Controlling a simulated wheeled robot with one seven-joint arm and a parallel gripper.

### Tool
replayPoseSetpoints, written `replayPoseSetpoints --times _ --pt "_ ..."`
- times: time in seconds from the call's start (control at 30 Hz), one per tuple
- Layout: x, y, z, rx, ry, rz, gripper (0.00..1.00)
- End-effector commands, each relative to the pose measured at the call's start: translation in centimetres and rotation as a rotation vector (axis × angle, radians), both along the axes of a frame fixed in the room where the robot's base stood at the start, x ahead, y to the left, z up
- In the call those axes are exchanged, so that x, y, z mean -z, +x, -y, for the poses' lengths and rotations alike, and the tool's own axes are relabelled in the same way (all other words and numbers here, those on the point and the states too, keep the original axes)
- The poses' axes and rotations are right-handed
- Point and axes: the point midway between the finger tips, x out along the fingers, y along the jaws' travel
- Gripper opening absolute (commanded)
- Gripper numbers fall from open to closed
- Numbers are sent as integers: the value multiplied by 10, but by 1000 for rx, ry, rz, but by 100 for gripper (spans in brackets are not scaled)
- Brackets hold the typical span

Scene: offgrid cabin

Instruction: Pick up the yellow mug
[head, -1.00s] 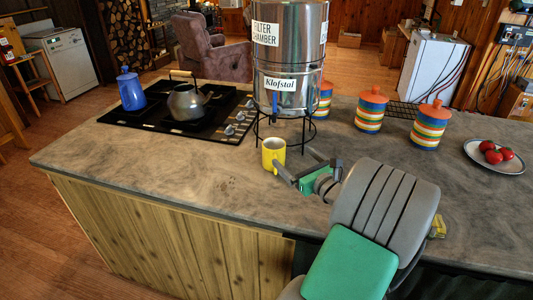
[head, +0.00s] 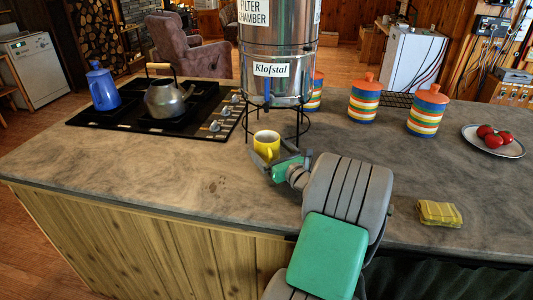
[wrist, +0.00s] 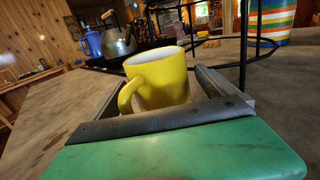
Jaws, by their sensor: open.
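The yellow mug (head: 266,144) stands upright on the grey counter (head: 150,170), just in front of the metal water filter's stand. My gripper (head: 270,158) is open at the mug's near side. In the wrist view the mug (wrist: 160,80) sits ahead of the green palm, between the two grey fingers of my gripper (wrist: 165,92), with its handle toward the left and near side. The right finger runs along the mug's right side. In the head view the lower part of the mug is partly hidden by my gripper.
The steel water filter (head: 278,65) on its black wire stand (head: 302,125) rises right behind the mug. A hob with a kettle (head: 165,98) and a blue pot (head: 103,88) is to the left. Striped canisters (head: 364,100), a tomato plate (head: 510,150) and a yellow cloth (head: 438,213) are right.

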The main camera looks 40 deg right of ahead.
Motion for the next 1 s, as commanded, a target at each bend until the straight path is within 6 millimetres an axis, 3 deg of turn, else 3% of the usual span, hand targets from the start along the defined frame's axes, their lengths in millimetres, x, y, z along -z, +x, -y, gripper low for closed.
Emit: replayPoseSetpoints --times 0.1,0.3,1.0 --pt "0 12 1 -2 0 0 96" --pt "0 13 1 -3 0 0 95" --pt "0 13 1 -3 -1 0 38"
